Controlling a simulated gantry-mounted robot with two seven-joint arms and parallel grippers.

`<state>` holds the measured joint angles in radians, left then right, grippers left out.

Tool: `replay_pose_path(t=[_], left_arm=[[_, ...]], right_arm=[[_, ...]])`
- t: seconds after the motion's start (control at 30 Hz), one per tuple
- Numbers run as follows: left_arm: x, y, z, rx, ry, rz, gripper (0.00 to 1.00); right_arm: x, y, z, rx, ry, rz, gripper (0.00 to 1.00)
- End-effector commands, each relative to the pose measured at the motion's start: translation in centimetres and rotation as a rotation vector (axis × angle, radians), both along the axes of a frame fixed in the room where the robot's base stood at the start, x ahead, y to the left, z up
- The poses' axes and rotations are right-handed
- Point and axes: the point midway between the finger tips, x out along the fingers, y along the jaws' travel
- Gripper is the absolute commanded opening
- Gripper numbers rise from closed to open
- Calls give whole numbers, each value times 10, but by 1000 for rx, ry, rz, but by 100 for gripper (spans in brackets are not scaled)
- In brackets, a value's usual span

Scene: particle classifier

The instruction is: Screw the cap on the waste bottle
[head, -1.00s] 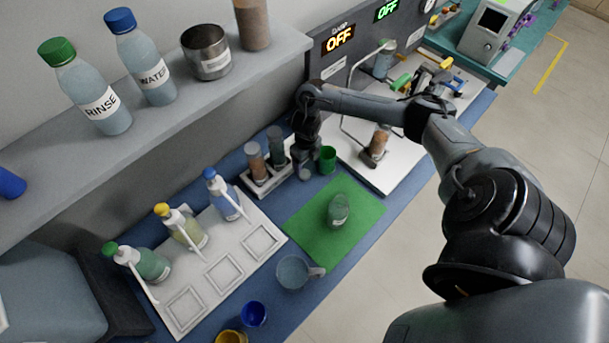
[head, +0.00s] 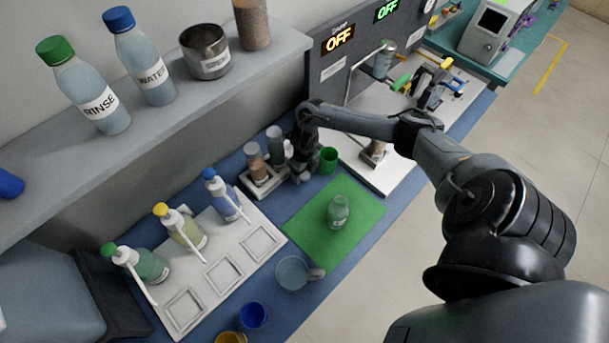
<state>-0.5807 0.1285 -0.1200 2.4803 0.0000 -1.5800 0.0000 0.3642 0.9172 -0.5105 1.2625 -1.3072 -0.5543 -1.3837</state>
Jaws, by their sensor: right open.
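A small clear greenish bottle (head: 338,212) with a pale label stands upright on the green mat (head: 310,245). I cannot read its label, and I cannot tell whether a cap is on it. My right gripper (head: 298,172) points down behind the mat, just right of a small rack (head: 262,188), apart from the bottle. It is open, but its fingertips are dark and hard to make out. A small whitish piece (head: 288,148) shows at its left side; I cannot tell what it is. No loose cap is clearly visible. My left gripper is not in view.
The rack holds a brown-filled jar (head: 255,162) and a grey-topped jar (head: 275,146). A green cup (head: 328,159) stands close right of my gripper. A clear beaker (head: 292,273) stands front-left of the mat. Pump bottles stand on a white tray (head: 222,275) at left.

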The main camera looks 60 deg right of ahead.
Motion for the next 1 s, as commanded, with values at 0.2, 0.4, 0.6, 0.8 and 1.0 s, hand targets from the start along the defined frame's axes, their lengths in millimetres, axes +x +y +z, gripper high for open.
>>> replay_pose_path(t=[0.2,0.4,0.6,0.8,1.0], left_arm=[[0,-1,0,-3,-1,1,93],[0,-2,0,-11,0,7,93],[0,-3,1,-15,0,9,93],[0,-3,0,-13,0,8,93],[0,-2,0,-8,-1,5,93]], right_arm=[[0,0,0,0,-1,0,73],[0,0,0,0,-1,1,59],[0,0,0,0,-1,1,29],[0,0,0,0,-1,1,13],[0,0,1,0,-1,1,13]])
